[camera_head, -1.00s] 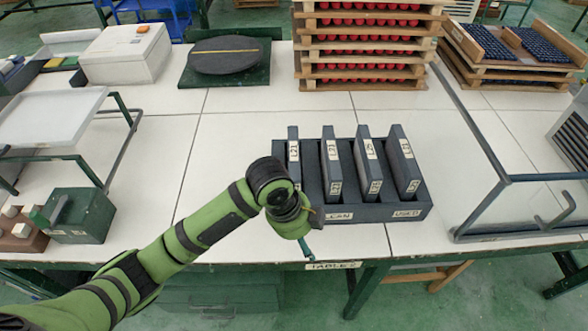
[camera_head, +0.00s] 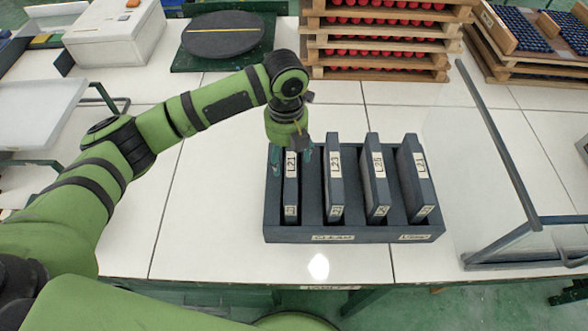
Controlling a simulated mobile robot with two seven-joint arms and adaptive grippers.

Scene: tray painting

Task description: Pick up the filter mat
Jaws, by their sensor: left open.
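A dark grey rack (camera_head: 285,236) labelled CLEAN and USED stands near the table's front edge. Several dark grey filter mats stand upright in its slots. The leftmost mat (camera_head: 291,200) has a white label reading L21. To its right stand an L23 mat (camera_head: 335,185), an L25 mat (camera_head: 376,185) and a rightmost mat (camera_head: 416,185). My left gripper (camera_head: 292,162) points down over the leftmost mat's top. Its fingers are open, one on each side of that mat in the picture; whether they touch it I cannot tell. My right gripper is out of view.
A clear-walled frame (camera_head: 500,160) with metal bars stands right of the rack. Stacked wooden trays of red balls (camera_head: 380,45) stand behind. A dark round disc (camera_head: 222,38) and a white box (camera_head: 115,35) are at the back left. White table surface left of the rack is clear.

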